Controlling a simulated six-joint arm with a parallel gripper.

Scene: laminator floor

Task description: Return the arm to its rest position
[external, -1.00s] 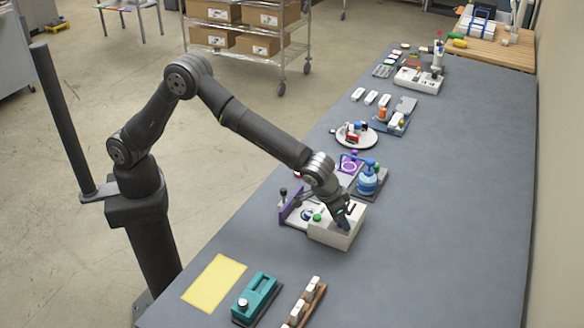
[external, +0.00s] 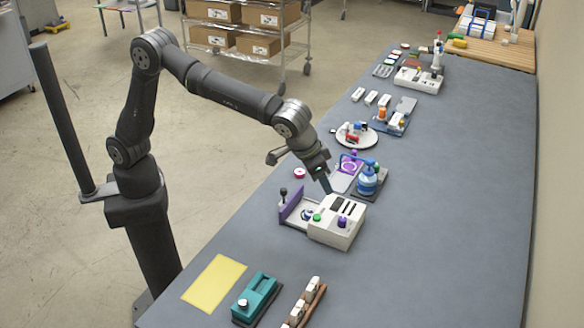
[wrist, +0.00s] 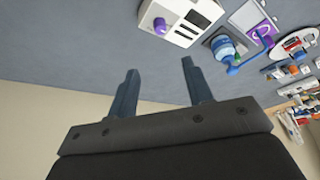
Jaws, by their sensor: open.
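My gripper (external: 326,186) hangs in the air above the grey table, behind the white machine in the external view. In the wrist view its two fingers (wrist: 158,88) are spread apart with nothing between them. The white machine (external: 338,226) has a purple knob (external: 342,221), a green button (external: 317,217) and dark slots on top. It also shows at the top of the wrist view (wrist: 185,18), apart from the fingers.
A blue bottle (external: 367,182) stands on a dark base close to the right of my gripper. A purple plate (external: 291,204) stands at the machine's left. A yellow sheet (external: 214,283) and a teal device (external: 255,297) lie at the front. The table's right side is clear.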

